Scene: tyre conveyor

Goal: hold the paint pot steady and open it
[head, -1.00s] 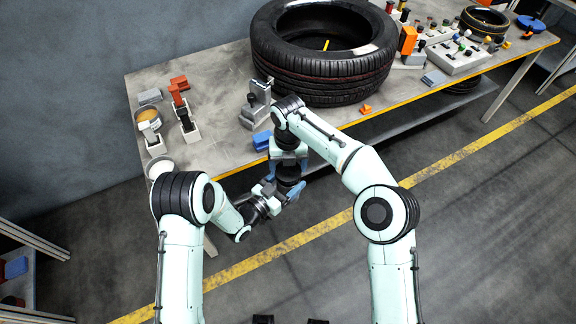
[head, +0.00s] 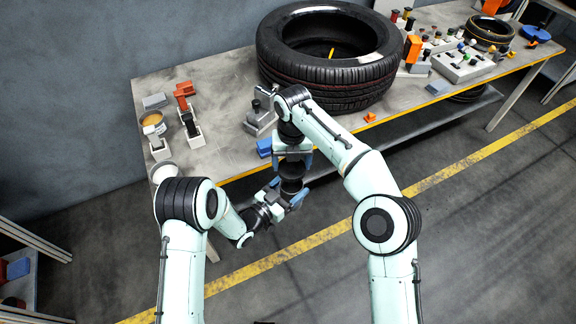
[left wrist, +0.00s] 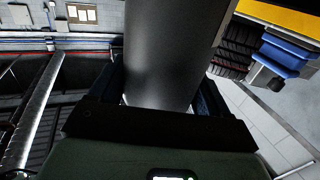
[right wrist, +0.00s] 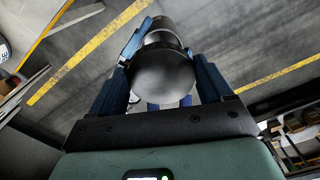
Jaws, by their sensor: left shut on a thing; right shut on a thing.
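The dark, cylindrical paint pot (head: 291,184) is held in the air in front of the table's near edge. My left gripper (head: 284,194) is shut around its body from the lower left. In the left wrist view the pot's smooth grey-black side (left wrist: 170,55) fills the space between the fingers. My right gripper (head: 292,163) points down from above and is shut on the pot's dark round lid. The right wrist view shows the lid's flat top (right wrist: 163,75) between the blue fingers. Whether the lid is apart from the body I cannot tell.
The worktable (head: 225,150) stands just beyond both grippers. A large tyre (head: 325,75) lies on it, with a blue block (head: 264,147) and a grey fixture (head: 260,115) near the front edge. Floor space in front is clear.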

